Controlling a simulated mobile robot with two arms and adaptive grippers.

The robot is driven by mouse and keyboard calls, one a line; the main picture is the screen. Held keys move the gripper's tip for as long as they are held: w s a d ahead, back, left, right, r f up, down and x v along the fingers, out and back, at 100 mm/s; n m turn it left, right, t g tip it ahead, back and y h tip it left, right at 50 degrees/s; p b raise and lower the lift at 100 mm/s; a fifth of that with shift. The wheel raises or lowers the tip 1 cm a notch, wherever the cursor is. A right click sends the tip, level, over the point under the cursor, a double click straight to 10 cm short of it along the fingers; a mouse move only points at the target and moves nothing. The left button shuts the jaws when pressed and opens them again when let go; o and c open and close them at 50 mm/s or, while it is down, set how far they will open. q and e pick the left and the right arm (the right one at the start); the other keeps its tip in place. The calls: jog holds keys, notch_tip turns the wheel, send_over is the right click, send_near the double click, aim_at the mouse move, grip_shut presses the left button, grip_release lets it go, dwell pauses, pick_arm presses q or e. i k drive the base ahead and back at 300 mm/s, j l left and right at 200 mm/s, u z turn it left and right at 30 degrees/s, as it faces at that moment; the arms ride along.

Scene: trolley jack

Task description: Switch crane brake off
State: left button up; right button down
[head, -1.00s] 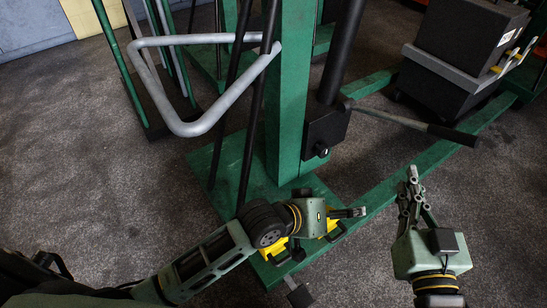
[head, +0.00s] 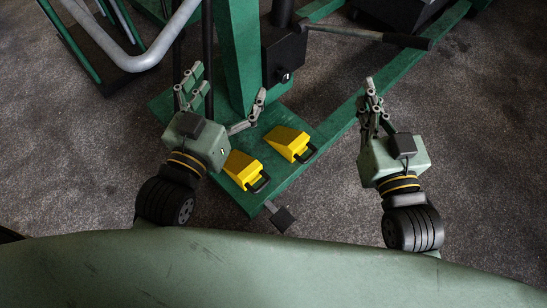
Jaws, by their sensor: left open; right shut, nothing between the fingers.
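The green crane (head: 240,55) stands with its base plate (head: 300,177) on the floor ahead of me. A dark square pedal (head: 283,218) on a short metal bar sticks out from the base's near edge; it may be the brake, but I cannot tell its setting. My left gripper (head: 227,90) is open and empty above the base's left part, its fingers spread and pointing away from me, up-left of the pedal. My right gripper (head: 370,95) is shut and empty, right of the base and apart from the pedal.
Two yellow wedge-shaped blocks (head: 243,167) (head: 288,142) with black handles lie on the base. A long lever (head: 360,34) reaches right from a black box (head: 284,58) on the crane. A grey tubular handle (head: 160,45) is at upper left. Floor on the right is clear.

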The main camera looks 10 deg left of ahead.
aim_at(281, 218)
jog(key=k+l+u, duration=0.1)
jog(key=k, duration=0.3)
jog(key=k+l+u, duration=0.1)
jog(key=k, duration=0.3)
jog(key=l+z, duration=0.25)
jog(key=l, duration=0.25)
jog(key=i+j, duration=0.05)
